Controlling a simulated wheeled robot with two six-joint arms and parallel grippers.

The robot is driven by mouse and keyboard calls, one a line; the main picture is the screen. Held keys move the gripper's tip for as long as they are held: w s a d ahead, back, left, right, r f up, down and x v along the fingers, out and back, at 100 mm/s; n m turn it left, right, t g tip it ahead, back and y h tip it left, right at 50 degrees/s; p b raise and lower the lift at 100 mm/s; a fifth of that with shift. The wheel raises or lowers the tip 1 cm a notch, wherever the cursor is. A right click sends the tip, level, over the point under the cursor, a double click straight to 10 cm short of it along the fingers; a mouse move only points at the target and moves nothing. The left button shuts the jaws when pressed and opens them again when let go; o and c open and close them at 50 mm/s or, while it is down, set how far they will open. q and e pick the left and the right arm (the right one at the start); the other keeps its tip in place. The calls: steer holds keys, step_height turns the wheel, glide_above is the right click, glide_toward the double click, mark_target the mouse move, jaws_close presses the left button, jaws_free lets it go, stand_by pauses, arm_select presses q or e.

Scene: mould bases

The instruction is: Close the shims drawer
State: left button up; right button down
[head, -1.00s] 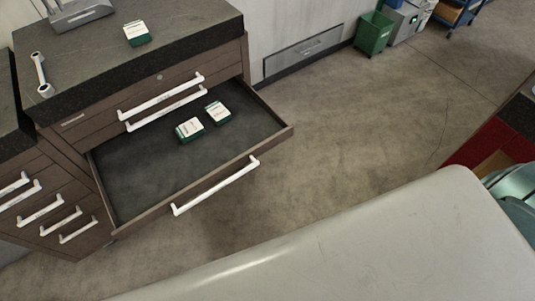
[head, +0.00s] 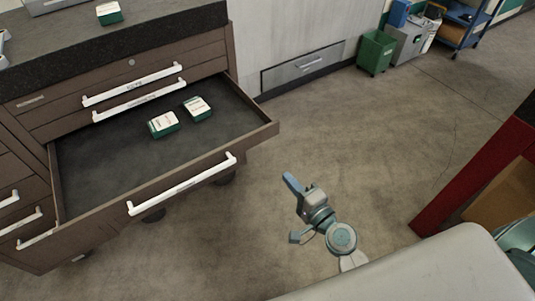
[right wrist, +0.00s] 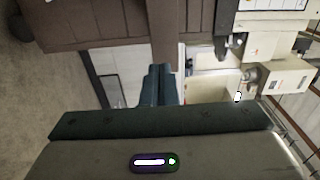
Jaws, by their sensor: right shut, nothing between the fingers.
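The open drawer (head: 90,180) is pulled far out of the brown cabinet (head: 225,50) in the head view. It has a white bar handle (head: 182,184) on its front. Two small green-and-white boxes, one nearer (head: 163,124) and one farther (head: 198,108), lie on its dark floor. I cannot read a label on this drawer. My right gripper (head: 290,184) is to the right of the drawer front, apart from it and over the floor. Its fingers (right wrist: 158,85) show together and empty in the right wrist view. My left gripper is not in view.
Another green-and-white box (head: 109,13) stands on the dark worktop (head: 150,25). Closed drawers with white handles are above and left of the open one. A green bin (head: 376,52) stands at the back. A red cabinet (head: 470,170) is at right. The floor between is clear.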

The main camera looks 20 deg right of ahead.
steer(key=p, duration=0.4)
glide_toward(256, 140)
steer(key=x, duration=0.5)
steer(key=shift+w+a+r, duration=0.2)
steer(key=shift+w, duration=0.15)
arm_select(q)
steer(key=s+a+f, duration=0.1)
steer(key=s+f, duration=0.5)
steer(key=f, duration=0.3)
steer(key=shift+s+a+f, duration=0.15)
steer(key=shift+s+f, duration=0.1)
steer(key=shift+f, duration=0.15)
arm_select(e)
steer(key=shift+w+a+f, duration=0.1)
steer(key=shift+w+a, duration=0.05)
steer(key=shift+w, duration=0.35)
